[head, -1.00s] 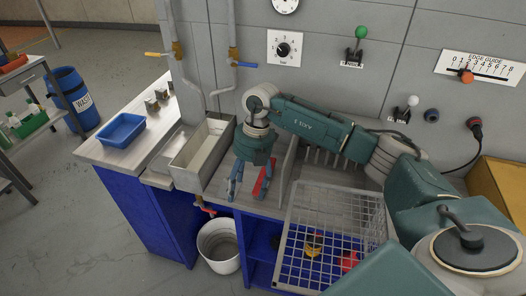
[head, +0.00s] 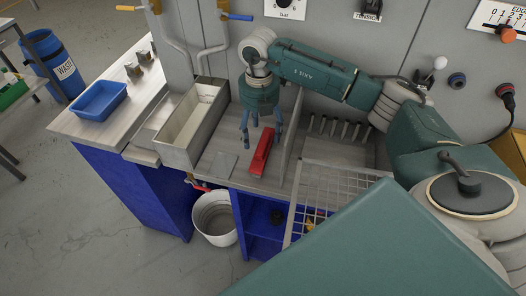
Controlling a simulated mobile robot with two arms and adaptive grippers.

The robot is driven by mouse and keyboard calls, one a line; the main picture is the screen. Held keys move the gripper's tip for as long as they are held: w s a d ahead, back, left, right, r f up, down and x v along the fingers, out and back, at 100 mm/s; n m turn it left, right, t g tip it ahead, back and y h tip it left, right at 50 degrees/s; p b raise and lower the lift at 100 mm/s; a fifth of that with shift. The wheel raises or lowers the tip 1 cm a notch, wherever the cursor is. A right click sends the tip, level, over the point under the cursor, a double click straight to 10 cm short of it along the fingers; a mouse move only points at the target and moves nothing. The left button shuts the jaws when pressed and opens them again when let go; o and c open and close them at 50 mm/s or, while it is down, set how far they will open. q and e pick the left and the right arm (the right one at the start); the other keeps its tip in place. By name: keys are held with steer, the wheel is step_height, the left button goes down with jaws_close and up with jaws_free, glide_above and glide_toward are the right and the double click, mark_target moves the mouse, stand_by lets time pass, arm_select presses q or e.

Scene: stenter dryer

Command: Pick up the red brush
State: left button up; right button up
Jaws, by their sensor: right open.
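The red brush (head: 261,153) lies on the grey worktop (head: 219,192), to the right of the metal trough and left of an upright divider. My right gripper (head: 262,139) points down at the brush's far end, with its fingers apart. One finger shows left of the brush and another near its right side. The fingers seem above or behind the brush, and I cannot tell whether they touch it. The gripper holds nothing that I can see. My left gripper is not in view.
A metal trough (head: 180,154) stands left of the brush, and an upright divider (head: 291,140) is close on its right. A wire grid (head: 325,185) lies at right. A blue tray (head: 99,101) sits at left. A white bucket (head: 214,236) stands below.

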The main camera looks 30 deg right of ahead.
mark_target(261, 141)
steer(key=f+b, duration=0.1)
steer(key=f, duration=0.1)
steer(key=f+b, duration=0.1)
steer(key=f, duration=0.1)
steer(key=shift+s+f+b, duration=0.1)
steer(key=shift+s+b, duration=0.15)
steer(key=shift+b, duration=0.1)
steer(key=shift+f, duration=0.15)
steer(key=shift+w, duration=0.1)
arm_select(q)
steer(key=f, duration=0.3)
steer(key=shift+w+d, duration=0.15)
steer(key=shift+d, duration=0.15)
arm_select(e)
steer(key=c, duration=1.3)
steer(key=shift+c, duration=0.2)
